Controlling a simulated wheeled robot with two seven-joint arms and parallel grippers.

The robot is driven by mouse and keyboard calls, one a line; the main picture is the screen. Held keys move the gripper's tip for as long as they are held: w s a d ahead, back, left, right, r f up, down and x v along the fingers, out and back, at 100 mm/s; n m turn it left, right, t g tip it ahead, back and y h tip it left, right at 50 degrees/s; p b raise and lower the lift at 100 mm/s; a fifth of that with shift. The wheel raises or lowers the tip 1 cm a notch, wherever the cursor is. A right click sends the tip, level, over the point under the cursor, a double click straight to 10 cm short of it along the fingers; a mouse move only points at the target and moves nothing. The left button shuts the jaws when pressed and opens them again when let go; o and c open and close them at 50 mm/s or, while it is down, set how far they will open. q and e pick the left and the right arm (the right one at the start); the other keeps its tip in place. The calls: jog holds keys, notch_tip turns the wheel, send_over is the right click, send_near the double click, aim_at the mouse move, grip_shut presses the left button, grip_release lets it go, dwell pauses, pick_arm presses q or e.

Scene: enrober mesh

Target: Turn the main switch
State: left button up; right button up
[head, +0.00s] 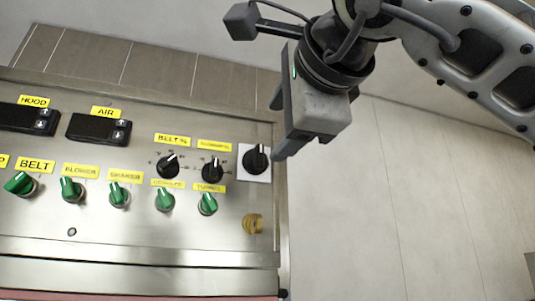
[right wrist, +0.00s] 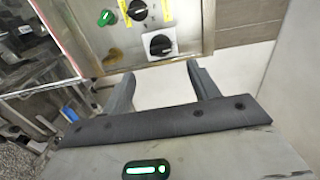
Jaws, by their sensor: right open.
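The main switch is a black rotary knob (head: 256,158) on a white square plate at the right end of the steel control panel (head: 120,235). The knob's pale pointer line is tilted. In the right wrist view the knob (right wrist: 160,45) lies just beyond and between the fingertips. My right gripper (head: 279,128) is open and empty, close to the upper right of the switch in the head view. In the right wrist view its two fingers (right wrist: 160,72) are spread, with the switch apart from them. My left gripper is not in view.
Two smaller black dials (head: 168,166) and a row of green knobs (head: 118,195) sit left of the switch. A brass-coloured round fitting (head: 253,224) is below it. The panel ends just right of the switch; beyond is pale floor (head: 400,220).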

jog(key=b+v, duration=0.1)
jog(key=v, duration=0.5)
jog(key=shift+s, duration=0.25)
jog(key=shift+w, duration=0.1)
